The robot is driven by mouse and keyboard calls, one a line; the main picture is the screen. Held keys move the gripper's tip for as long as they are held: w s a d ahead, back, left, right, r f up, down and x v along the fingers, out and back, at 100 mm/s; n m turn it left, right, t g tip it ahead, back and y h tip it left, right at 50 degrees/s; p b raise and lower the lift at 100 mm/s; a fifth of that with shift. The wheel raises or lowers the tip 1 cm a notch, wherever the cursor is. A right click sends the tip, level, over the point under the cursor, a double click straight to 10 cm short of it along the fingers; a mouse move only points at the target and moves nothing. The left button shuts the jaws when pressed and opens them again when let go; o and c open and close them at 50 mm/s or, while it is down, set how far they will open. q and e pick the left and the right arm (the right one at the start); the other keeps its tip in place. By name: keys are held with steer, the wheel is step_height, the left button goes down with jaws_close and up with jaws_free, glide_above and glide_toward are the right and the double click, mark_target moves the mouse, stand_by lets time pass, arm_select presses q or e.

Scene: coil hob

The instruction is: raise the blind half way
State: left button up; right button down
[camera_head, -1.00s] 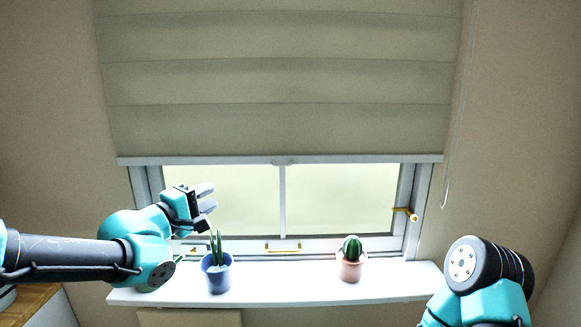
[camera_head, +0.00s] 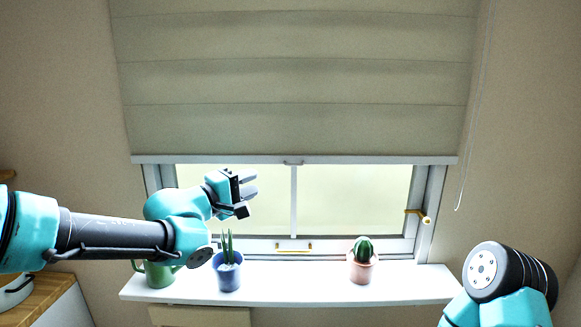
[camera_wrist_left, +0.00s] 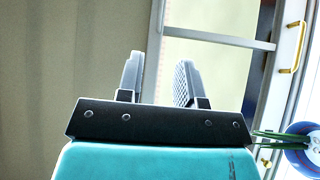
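The beige blind (camera_head: 295,85) hangs over the upper part of the window, with its white bottom rail (camera_head: 230,159) level across the top of the visible glass. A small tab (camera_head: 293,162) sits at the middle of the rail. A thin cord (camera_head: 473,130) hangs at the right of the blind. My left gripper (camera_head: 250,186) is in front of the left pane, below the rail and apart from it. Its fingers are open and empty, as the left wrist view (camera_wrist_left: 155,82) also shows. My right arm is at the lower right; its gripper is out of view.
A white sill (camera_head: 300,285) holds a blue pot (camera_head: 228,275) with a spiky plant, a cactus in a pink pot (camera_head: 362,268) and a green mug (camera_head: 158,273). A brass window handle (camera_head: 416,213) sticks out at right. A wooden counter (camera_head: 35,297) is lower left.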

mark_target(291, 165)
arm_select(q)
steer(key=x, duration=1.3)
steer(key=shift+w+d+f, duration=0.1)
steer(key=shift+d, duration=0.05)
jaws_close()
